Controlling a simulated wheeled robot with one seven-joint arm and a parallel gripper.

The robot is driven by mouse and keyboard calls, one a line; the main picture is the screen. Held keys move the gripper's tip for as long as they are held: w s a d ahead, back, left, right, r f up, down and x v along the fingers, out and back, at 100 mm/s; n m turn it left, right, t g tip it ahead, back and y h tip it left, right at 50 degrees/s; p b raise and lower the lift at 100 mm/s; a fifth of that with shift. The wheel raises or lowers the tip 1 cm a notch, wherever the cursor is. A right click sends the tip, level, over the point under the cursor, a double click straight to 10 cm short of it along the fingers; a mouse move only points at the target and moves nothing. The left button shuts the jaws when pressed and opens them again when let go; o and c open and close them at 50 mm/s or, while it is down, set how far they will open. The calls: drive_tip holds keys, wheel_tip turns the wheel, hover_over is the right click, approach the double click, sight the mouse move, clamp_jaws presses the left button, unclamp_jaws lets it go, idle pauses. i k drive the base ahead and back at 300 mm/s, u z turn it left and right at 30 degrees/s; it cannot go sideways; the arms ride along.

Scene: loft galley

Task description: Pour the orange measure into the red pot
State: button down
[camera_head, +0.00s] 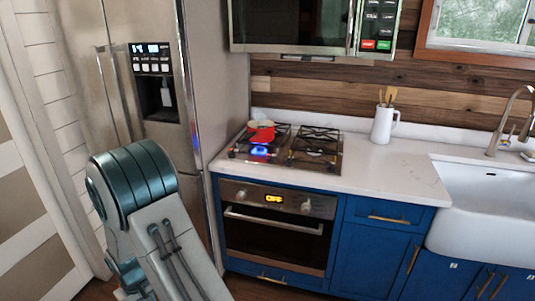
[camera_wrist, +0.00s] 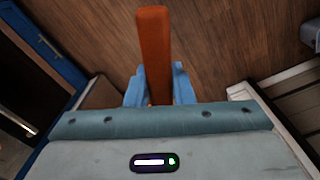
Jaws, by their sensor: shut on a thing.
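The red pot (camera_head: 261,132) sits on the left side of the cooktop, with a blue flame or glow showing just in front of it. In the wrist view the orange measure (camera_wrist: 153,42) shows as a long orange bar. The blue fingers of my gripper (camera_wrist: 159,86) are shut on it, one on each side. The bar stretches away from the gripper above a brown wood floor. I cannot make out a cup on it. My gripper and the measure do not show in the head view, where part of my arm stands at lower left.
The gas cooktop (camera_head: 313,150) is set in a white counter (camera_head: 385,172) above an oven (camera_head: 275,222). A white jug with utensils (camera_head: 383,124) stands to the right, before the sink (camera_head: 488,205). A steel fridge (camera_head: 215,70) stands to the left. A microwave (camera_head: 300,25) hangs above.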

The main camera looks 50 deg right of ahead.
sight(264, 133)
drive_tip(key=z, duration=1.9)
